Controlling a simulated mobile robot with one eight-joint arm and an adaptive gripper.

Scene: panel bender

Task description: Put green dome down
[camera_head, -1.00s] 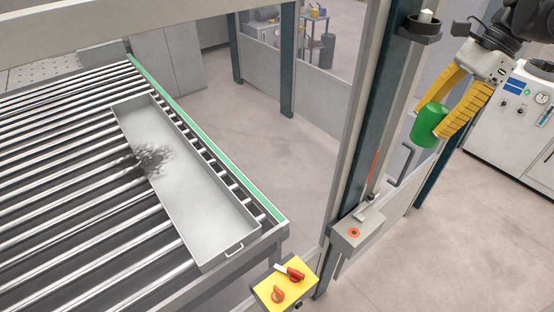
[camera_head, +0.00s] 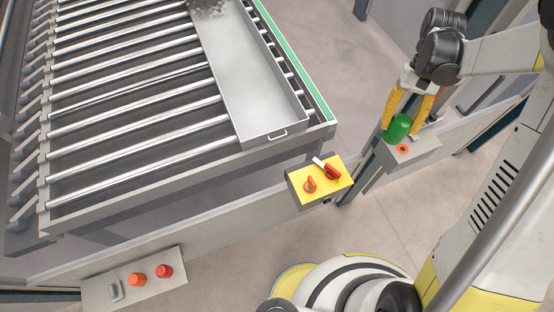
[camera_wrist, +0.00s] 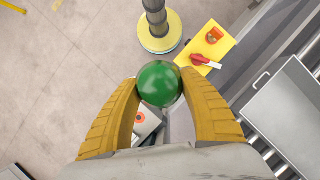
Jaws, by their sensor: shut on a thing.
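The green dome (camera_head: 399,127) is between the two yellow fingers of my gripper (camera_head: 406,120), at the right of the head view. In the wrist view the dome (camera_wrist: 159,84) sits between the fingertips, with a finger against each side. My gripper is shut on it. In the head view the dome is at the grey box (camera_head: 410,150) with an orange-red button on the post. I cannot tell whether its underside touches the box top. In the wrist view the dome hides part of that box (camera_wrist: 147,122).
A yellow switch box (camera_head: 320,183) with red and orange handles stands left of the grey box. A roller conveyor (camera_head: 130,110) with a long metal tray (camera_head: 262,100) lies at the left. A grey panel (camera_head: 135,283) with red and orange buttons is at the lower left.

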